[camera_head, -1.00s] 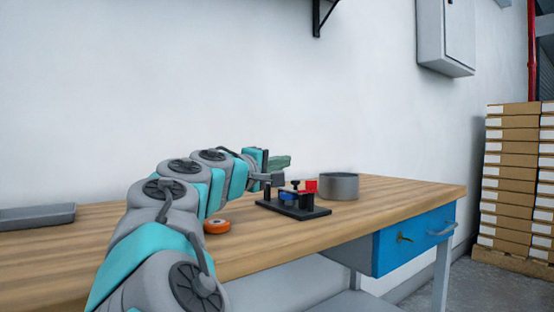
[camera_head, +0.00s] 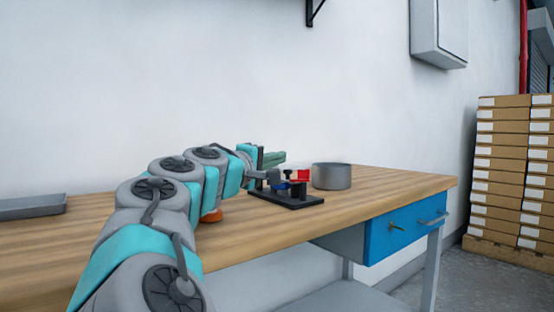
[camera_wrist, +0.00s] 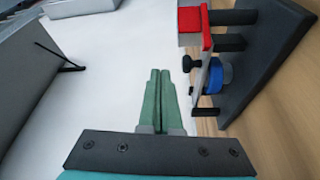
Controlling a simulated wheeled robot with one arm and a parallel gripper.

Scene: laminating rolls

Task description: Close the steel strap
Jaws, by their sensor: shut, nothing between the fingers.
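The fixture has a black base plate (camera_head: 300,204) on the bench, also at the right of the wrist view (camera_wrist: 262,62). It carries a blue roll (camera_wrist: 214,76), a black knob (camera_wrist: 190,63) and a red block (camera_wrist: 189,19). A thin pale strip, apparently the steel strap (camera_wrist: 203,64), runs beside the blue roll and has a red end (camera_wrist: 207,28). Whether it touches the roll is unclear. My gripper (camera_wrist: 160,72) has green fingers pressed together with nothing between them. It is left of the strap in the wrist view and just above the fixture in the head view (camera_head: 283,156).
A grey round container (camera_head: 332,177) stands right behind the fixture. An orange roll (camera_head: 212,216) is mostly hidden by my arm. A grey tray (camera_head: 32,207) lies at the far left. The wooden bench top (camera_head: 400,181) is clear at the right; the wall rises behind.

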